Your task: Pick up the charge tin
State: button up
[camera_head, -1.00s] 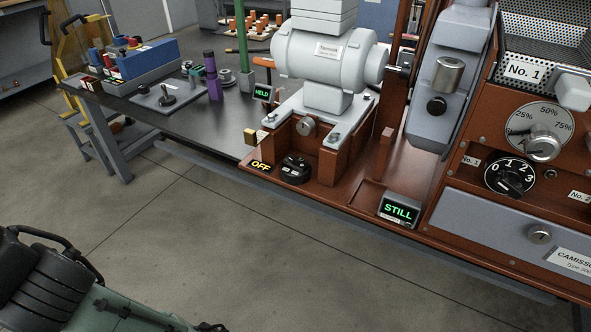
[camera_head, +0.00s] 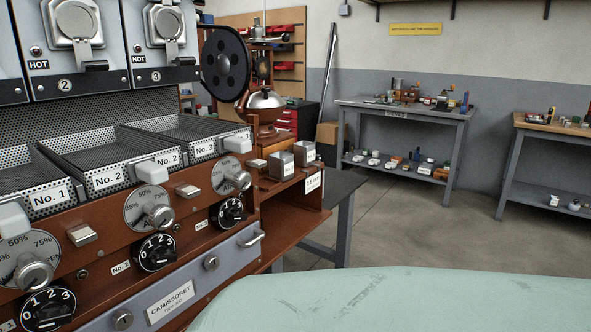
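Two small grey metal tins stand on the wooden shelf at the right end of the roaster. The nearer tin (camera_head: 281,164) and the farther tin (camera_head: 304,153) each carry a white label on the front. The labels are too small to read surely, so I cannot tell which is the charge tin. My gripper is not in view. A pale green part of my own body fills the bottom right.
The red-brown roaster (camera_head: 187,235) with perforated trays (camera_head: 92,150) and dials fills the left. A drawer handle (camera_head: 252,238) sticks out at its front. A workbench (camera_head: 400,108) stands farther back. Floor (camera_head: 420,220) between is clear.

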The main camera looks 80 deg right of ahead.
aim_at(282, 164)
jog(key=z, duration=2.2)
jog(key=i+l, duration=0.15)
jog(key=l, duration=0.2)
jog(key=i+l+z, duration=0.1)
jog(key=l, duration=0.3)
jog(key=i+l, duration=0.25)
jog(key=i+l+z, duration=0.15)
jog(key=l, duration=0.3)
